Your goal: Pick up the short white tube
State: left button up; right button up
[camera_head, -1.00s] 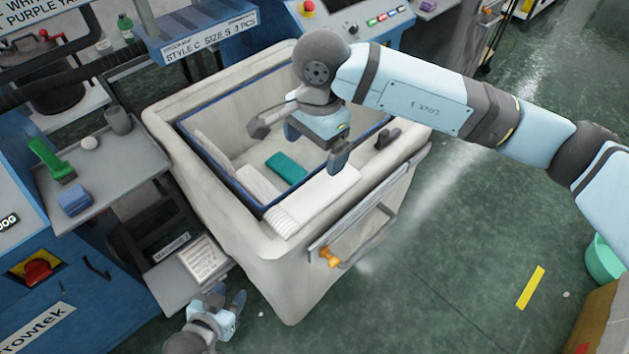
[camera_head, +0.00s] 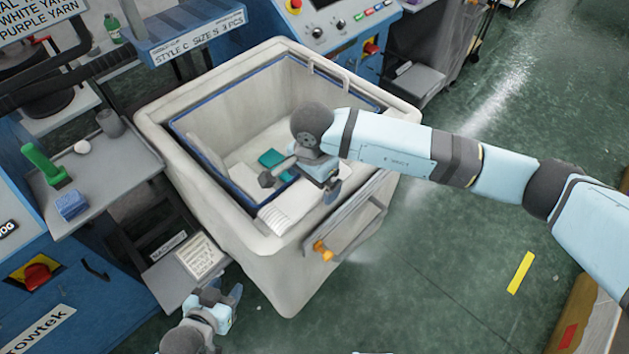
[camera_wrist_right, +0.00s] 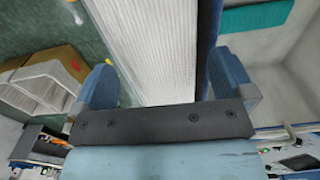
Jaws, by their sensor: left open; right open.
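A white ribbed tube (camera_head: 276,216) lies along the near rim of the grey bin (camera_head: 287,262), partly hidden by my right gripper (camera_head: 301,186). In the right wrist view this tube (camera_wrist_right: 158,45) runs between the two spread blue fingers of the open right gripper (camera_wrist_right: 162,85). Touch cannot be told. Another pale piece (camera_head: 240,172) lies inside the bin beside a teal piece (camera_head: 273,158). I cannot tell for sure which white piece is the short one. My left gripper (camera_head: 224,297) is open and empty, low at the front left of the bin.
A grey shelf (camera_head: 108,180) at left holds a green object, a blue block (camera_head: 72,205) and a cup (camera_head: 110,123).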

jog(key=shift+f, duration=0.65)
jog(key=c, duration=0.9)
jog(key=shift+r, duration=0.1)
